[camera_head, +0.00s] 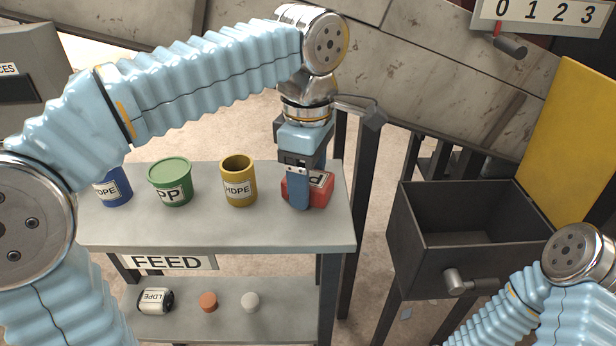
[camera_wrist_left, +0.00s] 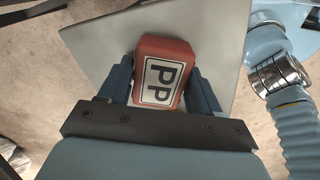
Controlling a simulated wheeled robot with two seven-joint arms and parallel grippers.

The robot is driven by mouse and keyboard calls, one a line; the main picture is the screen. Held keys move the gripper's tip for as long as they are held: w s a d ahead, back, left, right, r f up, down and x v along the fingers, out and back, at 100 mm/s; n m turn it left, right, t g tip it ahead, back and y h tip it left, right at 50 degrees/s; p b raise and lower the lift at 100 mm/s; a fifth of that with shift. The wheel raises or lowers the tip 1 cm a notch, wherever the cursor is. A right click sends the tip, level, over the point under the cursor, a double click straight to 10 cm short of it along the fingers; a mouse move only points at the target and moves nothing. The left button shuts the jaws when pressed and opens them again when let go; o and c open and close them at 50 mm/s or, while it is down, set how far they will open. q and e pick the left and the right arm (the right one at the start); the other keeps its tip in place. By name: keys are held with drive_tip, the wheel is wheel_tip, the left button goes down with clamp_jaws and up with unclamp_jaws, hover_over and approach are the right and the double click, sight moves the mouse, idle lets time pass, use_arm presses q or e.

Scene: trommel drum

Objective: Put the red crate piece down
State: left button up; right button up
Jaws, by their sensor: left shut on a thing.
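The red crate piece (camera_head: 322,188) is a small red block with a white label, at the right end of the upper shelf (camera_head: 215,233). In the left wrist view the red piece (camera_wrist_left: 163,52) shows its "PP" label between the two fingers. My left gripper (camera_head: 298,200) is shut on it from above, and the near finger covers part of its front. The piece is at or very near the shelf top; I cannot tell whether it touches. The tips of my right gripper are out of view; only part of my right arm shows at the lower right.
Yellow (camera_head: 238,186), green (camera_head: 172,186) and blue (camera_head: 113,190) containers stand left of the piece. The lower shelf holds a white LDPE container (camera_head: 155,300), an orange piece (camera_head: 208,302) and a pale piece (camera_head: 250,302). An open dark bin (camera_head: 470,255) stands to the right.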

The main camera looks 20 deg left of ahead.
use_arm(q)
drive_tip(key=shift+f, duration=0.1)
drive_tip(key=o, duration=1.1)
drive_tip(key=shift+c, duration=0.2)
wheel_tip(320, 180, up, 12)
drive_tip(key=p, duration=0.3)
